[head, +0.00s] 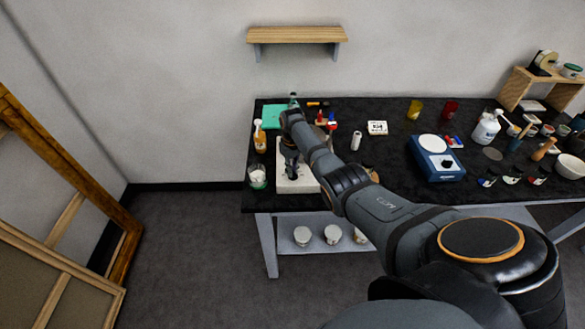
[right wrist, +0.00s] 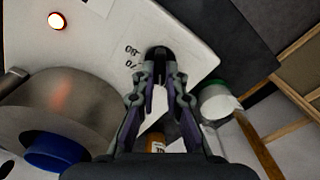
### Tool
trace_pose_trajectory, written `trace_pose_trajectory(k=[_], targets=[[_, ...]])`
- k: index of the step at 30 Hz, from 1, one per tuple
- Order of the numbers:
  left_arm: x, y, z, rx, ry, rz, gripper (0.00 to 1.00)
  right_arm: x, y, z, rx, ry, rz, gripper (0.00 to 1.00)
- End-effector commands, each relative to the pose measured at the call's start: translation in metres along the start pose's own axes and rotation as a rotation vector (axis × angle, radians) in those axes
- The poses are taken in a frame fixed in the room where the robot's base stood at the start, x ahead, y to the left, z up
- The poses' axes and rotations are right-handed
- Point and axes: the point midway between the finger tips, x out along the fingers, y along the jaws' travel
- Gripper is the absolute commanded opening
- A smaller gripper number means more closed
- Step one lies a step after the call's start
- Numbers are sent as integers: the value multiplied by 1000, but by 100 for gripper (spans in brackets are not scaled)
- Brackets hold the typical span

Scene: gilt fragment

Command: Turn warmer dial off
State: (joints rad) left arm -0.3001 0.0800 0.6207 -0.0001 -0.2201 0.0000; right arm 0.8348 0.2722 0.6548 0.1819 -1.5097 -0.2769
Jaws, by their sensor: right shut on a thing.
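The warmer (head: 306,186) is a white box at the front left of the black table, partly covered by my right arm. In the right wrist view its white top (right wrist: 100,60) shows a lit red lamp (right wrist: 57,20) and a black dial (right wrist: 159,53) with small dark printed marks beside it. My right gripper (head: 291,174) is lowered over the warmer's front. In the right wrist view the gripper (right wrist: 160,72) has its fingertips closed on the dial. The dial's pointer cannot be made out. My left gripper is not in view.
A steel pot (right wrist: 75,100) sits on the warmer, near my fingers. A white-filled jar (head: 257,176) and an orange spray bottle (head: 259,138) stand left of it. A blue device (head: 436,160) and several bottles stand farther right. A wall shelf (head: 297,35) hangs above.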

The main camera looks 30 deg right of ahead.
Motion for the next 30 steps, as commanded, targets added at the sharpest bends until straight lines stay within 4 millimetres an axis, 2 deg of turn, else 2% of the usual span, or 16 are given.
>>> trace_pose_trajectory(k=[15, 21, 30], targets=[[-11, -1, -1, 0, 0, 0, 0, -1, -3, 0, -463, 1, 0, 0], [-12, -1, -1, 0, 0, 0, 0, -1, -4, 0, -590, 2, 0, 0], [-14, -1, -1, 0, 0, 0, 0, -1, -4, 1, -692, 2, 1, 0]])
